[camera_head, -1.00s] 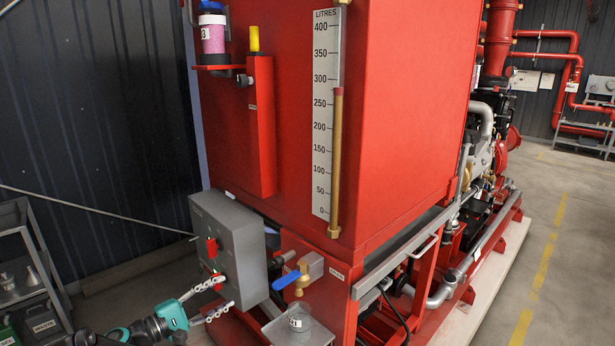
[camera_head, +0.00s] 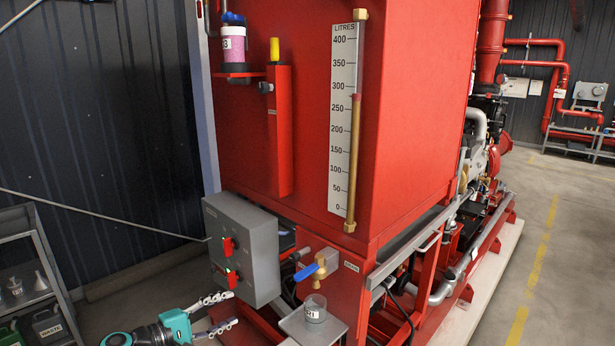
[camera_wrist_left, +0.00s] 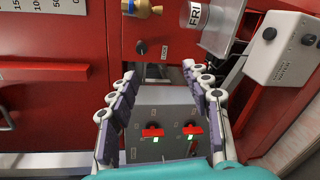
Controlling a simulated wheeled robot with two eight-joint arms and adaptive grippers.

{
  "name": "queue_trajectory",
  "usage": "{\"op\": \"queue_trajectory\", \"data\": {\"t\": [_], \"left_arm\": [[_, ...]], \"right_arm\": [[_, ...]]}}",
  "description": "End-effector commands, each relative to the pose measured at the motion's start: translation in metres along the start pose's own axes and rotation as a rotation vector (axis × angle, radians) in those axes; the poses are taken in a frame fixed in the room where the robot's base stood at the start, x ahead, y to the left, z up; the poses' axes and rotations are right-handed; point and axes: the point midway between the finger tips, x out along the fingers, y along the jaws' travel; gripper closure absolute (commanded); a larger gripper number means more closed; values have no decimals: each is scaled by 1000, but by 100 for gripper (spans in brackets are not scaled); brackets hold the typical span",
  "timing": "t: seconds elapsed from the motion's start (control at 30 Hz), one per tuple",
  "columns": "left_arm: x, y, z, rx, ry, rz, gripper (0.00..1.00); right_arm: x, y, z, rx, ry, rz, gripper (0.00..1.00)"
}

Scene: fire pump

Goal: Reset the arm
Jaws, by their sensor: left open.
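My left gripper (camera_head: 230,309) is open and empty at the lower left of the grey control box (camera_head: 258,250) in the head view. Its two pale fingers point right, with the upper fingertip close to the box's lower edge. The box has an upper red switch (camera_head: 228,246) and a lower red switch (camera_head: 232,281), with a green light between them. In the left wrist view my left gripper's open fingers (camera_wrist_left: 160,73) frame the control box (camera_wrist_left: 160,108). Two red switches (camera_wrist_left: 152,132) show there side by side, each with a green light. My right gripper is not in view.
Right of the box are a blue-handled tap (camera_head: 290,276) and a small shelf with a clear beaker (camera_head: 315,308). The red tank (camera_head: 410,110) stands above. A grey rack (camera_head: 25,245) with containers stands at the left. Floor at the right is open.

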Motion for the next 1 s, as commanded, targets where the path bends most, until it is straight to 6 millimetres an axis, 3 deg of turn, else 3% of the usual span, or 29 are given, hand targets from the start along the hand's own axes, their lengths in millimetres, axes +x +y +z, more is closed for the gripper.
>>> {"op": "queue_trajectory", "data": {"t": [0.27,0.43,0.7,0.9,1.0], "left_arm": [[4,-23,49,165,52,-207,51],[-9,-54,94,367,93,-415,51],[-74,-114,150,832,138,-785,51],[-122,-142,163,1149,147,-983,51],[-136,-148,164,1248,149,-1039,51]], "right_arm": [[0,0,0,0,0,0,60],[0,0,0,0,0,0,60],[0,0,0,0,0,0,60],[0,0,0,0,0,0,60],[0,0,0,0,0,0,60]]}}
